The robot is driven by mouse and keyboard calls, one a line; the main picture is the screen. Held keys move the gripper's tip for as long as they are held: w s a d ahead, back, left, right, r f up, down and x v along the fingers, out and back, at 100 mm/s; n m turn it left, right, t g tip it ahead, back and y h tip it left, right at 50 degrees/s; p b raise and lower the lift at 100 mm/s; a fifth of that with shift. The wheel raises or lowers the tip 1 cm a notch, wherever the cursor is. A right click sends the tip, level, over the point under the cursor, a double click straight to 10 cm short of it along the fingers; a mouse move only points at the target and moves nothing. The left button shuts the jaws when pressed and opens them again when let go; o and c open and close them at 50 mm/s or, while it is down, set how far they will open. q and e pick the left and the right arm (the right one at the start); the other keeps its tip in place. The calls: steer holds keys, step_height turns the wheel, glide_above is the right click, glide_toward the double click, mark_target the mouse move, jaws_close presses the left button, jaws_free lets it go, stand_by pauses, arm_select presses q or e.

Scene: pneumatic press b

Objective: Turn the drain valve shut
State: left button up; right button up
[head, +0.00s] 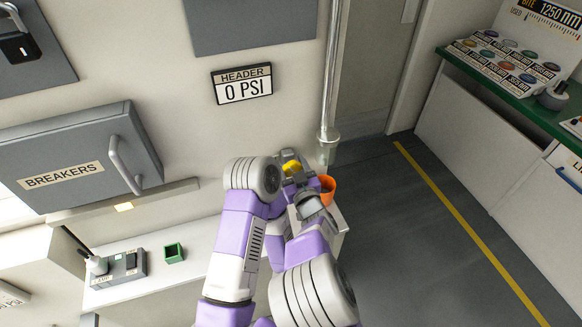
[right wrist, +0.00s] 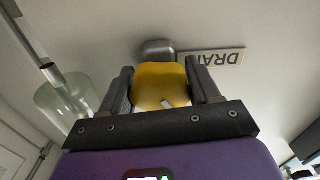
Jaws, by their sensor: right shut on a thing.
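The drain valve has a yellow handle (right wrist: 160,88) on a grey body (right wrist: 158,48) at the wall. A sign reading "DRA…" (right wrist: 212,62) is beside it, upside down in the right wrist view and partly hidden. My right gripper (right wrist: 160,80) is shut on the yellow handle, with one dark finger on each side. In the head view the handle (head: 291,167) shows as a small yellow patch at my right gripper (head: 294,177), mostly hidden by my arm. I cannot tell the valve's exact angle. My left gripper is not in view.
A metal pipe (head: 332,70) ends in a glass piece (head: 328,138) close to the gripper. An orange cup (head: 328,184) stands on a white surface just right of it. The breaker box (head: 75,155) and the "0 PSI" header sign (head: 242,84) are on the wall.

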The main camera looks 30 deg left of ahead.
steer(key=shift+d+f+m+b, duration=0.15)
steer(key=shift+m+b, duration=0.95)
steer(key=shift+b, duration=0.7)
steer(key=shift+m+b, duration=1.8)
steer(key=shift+b, duration=0.05)
steer(key=o, duration=1)
steer(key=shift+o, duration=0.2)
step_height(320, 180, up, 10)
steer(key=shift+r+p, duration=0.15)
steer(key=shift+p, duration=1.1)
